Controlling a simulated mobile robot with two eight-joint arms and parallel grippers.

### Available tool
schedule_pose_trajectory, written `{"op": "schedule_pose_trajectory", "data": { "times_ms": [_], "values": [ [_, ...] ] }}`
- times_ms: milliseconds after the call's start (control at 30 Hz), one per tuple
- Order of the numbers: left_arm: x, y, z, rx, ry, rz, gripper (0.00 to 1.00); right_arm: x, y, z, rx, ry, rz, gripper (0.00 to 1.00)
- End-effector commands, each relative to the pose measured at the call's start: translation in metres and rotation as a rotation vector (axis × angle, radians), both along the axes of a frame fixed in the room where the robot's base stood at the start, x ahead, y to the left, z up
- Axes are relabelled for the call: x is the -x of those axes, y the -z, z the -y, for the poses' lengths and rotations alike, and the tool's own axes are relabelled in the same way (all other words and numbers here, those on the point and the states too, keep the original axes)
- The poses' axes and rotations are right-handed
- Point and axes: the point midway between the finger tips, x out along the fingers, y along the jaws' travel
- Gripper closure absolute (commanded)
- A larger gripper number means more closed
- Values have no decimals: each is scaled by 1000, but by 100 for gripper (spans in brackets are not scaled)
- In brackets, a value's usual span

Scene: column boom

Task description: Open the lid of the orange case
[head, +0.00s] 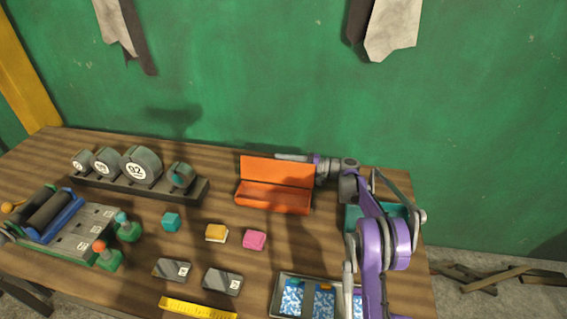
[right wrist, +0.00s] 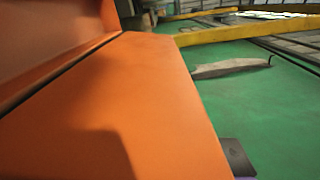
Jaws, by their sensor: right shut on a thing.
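The orange case (head: 272,205) stands on the table near the back edge, right of the middle. Its lid (head: 277,172) is raised and stands roughly upright, so the case's orange inside shows. In the right wrist view the orange surface of the case (right wrist: 110,110) fills the left and middle. My right gripper (head: 290,157) is at the top edge of the lid, reaching in from the right, and is shut on the lid. Its fingertips are partly hidden behind the lid; a dark fingertip part shows in the right wrist view. My left gripper is not in view.
A row of grey rolls on a dark holder (head: 140,190) stands at the back left. A teal cube (head: 171,222), a yellow block (head: 216,233) and a pink block (head: 254,240) lie in front. A grey tray (head: 276,294) is at the front right. The green wall (head: 250,80) rises behind the table.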

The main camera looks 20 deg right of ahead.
Motion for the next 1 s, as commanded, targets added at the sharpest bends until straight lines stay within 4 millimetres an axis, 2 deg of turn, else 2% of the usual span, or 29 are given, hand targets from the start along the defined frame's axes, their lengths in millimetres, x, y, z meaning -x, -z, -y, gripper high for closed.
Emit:
{"op": "schedule_pose_trajectory", "data": {
  "times_ms": [400, 700, 1000],
  "values": [
    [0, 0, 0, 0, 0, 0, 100, 0, 0, 0, 1, 0, 2, 100],
    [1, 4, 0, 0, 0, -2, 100, 11, -7, -6, 98, 1, 159, 100],
    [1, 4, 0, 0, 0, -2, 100, 11, -8, -7, 109, 0, 177, 100]
  ]
}}
